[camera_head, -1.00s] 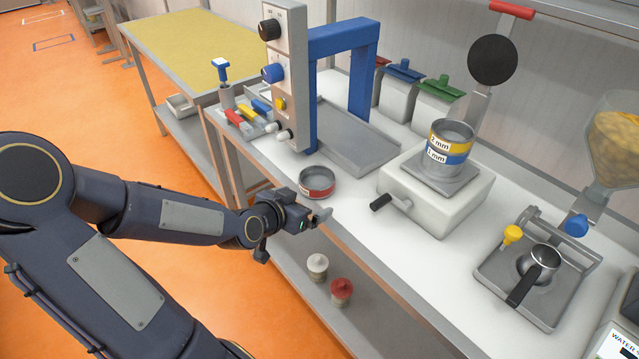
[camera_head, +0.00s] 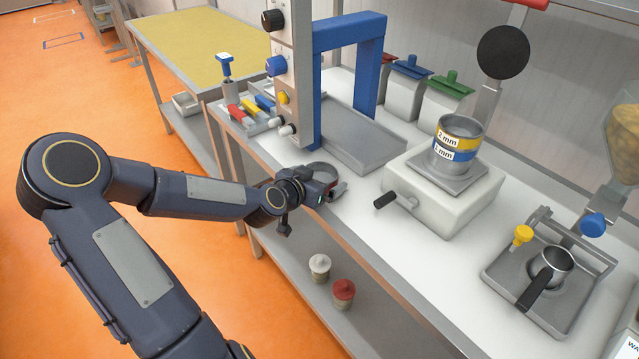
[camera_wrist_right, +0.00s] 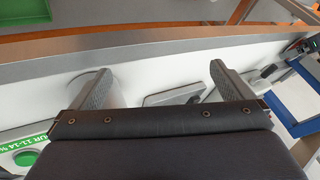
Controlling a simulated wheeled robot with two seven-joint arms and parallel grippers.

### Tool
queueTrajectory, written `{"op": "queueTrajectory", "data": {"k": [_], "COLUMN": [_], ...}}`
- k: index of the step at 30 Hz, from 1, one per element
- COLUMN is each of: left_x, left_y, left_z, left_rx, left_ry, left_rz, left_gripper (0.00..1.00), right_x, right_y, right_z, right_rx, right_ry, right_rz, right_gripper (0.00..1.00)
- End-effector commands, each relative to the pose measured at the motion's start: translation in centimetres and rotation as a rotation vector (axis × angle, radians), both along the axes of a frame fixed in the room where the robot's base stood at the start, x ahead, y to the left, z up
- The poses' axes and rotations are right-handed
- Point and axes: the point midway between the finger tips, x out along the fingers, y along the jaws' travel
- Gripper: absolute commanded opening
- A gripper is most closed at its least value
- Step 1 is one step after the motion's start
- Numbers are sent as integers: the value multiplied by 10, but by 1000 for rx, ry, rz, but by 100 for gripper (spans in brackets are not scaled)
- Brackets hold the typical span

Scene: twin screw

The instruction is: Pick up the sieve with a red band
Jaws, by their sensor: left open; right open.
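The red-banded sieve is mostly hidden behind my left gripper in the head view. Only part of its grey rim (camera_head: 321,167) shows, near the front edge of the white worktop. My left gripper (camera_head: 335,189) is open at the sieve, overlapping its near side; I cannot tell whether it touches the sieve. My right gripper (camera_wrist_right: 160,77) is open and empty in the right wrist view, with its two grey fingers wide apart.
Sieves with yellow and blue bands (camera_head: 459,143) stand stacked on a white machine (camera_head: 443,205) with a black-knobbed handle. A blue frame (camera_head: 365,75) and a grey tray (camera_head: 362,143) are behind the gripper. A portafilter holder (camera_head: 520,285) is at right.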

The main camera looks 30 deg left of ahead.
Motion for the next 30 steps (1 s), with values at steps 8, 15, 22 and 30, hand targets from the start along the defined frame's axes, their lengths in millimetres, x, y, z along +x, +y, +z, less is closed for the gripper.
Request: {"op": "queueTrajectory", "data": {"k": [8,15,22,30], "left_x": [0,0,0,0], "left_y": [0,0,0,0], "left_z": [0,0,0,3], "left_rx": [0,0,0,0], "left_ry": [0,0,0,0], "left_rz": [1,1,0,1], "left_gripper": [90,58,54,45], "right_x": [0,0,0,0], "right_y": [0,0,0,0], "right_z": [0,0,0,1], "right_rx": [0,0,0,0], "right_ry": [0,0,0,0], "right_rz": [0,0,0,0], "right_gripper": [100,100,100,100]}}
